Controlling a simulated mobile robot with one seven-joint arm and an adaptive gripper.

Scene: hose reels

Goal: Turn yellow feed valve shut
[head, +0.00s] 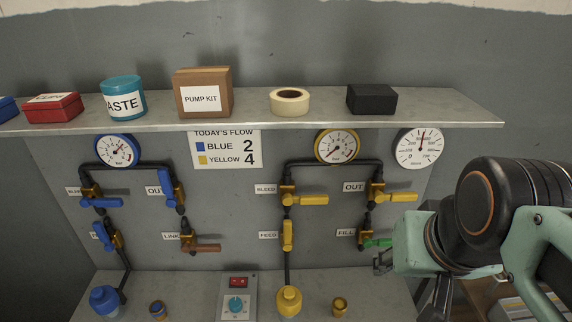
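The yellow feed valve (287,235) is on the right-hand pipe run, beside the FEED label (268,235). Its yellow handle stands upright, in line with the vertical black pipe. The yellow pipe run's round gauge (338,146) is above, with a yellow rim. My gripper (383,262) shows as a small dark piece at the left end of my green arm, right of the feed valve and apart from it. It is just below the green fill handle; my arm hides most of it, and I cannot tell whether its fingers are open.
The yellow bleed handle (314,199) and yellow out handle (403,196) lie sideways above. The green fill handle (377,243) is close to my gripper. A yellow float-like knob (289,301) and a control box (237,298) stand below. A loaded shelf (440,107) overhangs the panel.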

